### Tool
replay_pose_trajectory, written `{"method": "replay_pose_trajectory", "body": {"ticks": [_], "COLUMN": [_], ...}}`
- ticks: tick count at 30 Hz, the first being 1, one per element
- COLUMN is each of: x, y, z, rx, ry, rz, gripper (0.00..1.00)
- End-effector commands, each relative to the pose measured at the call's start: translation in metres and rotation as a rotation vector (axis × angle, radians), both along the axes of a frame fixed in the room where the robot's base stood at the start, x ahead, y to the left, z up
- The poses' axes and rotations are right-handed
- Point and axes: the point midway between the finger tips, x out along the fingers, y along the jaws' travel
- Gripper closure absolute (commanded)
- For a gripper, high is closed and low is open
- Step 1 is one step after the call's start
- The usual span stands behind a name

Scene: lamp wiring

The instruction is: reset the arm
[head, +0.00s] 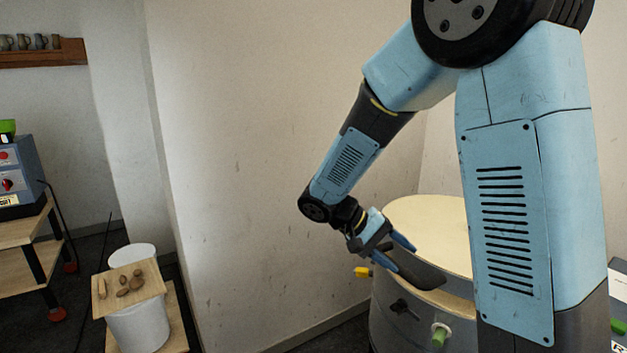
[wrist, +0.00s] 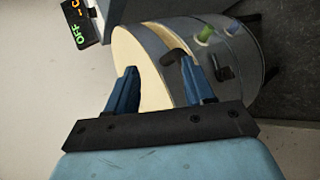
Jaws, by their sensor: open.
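My gripper (head: 408,260) is at the end of my bent blue arm, beside and in front of a grey drum with a pale round top (head: 425,215) in the head view. In the wrist view my gripper (wrist: 163,84) has its two blue fingers spread apart, with nothing between them. The drum's pale top (wrist: 140,50) lies beyond the fingers there. I cannot tell how close the fingertips are to the drum.
The drum's side has a green knob (head: 440,335), a black handle (head: 403,308) and a yellow part (head: 362,271). At lower left, a board (head: 143,293) with brown lumps rests on a white bucket (head: 142,328). A control box (head: 15,172) stands on a wooden cart at far left.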

Motion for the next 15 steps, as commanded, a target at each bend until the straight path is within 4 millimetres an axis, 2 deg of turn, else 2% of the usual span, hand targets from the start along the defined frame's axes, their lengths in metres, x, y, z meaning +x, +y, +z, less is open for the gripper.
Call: {"method": "replay_pose_trajectory", "body": {"ticks": [6,15], "x": [-0.028,-0.067], "y": [-0.022,-0.041], "z": [0.027,0.057], "rx": [0.196,0.446], "ry": [-0.021,-0.095], "rz": [-0.038,-0.043], "gripper": [0.47,0.47]}}
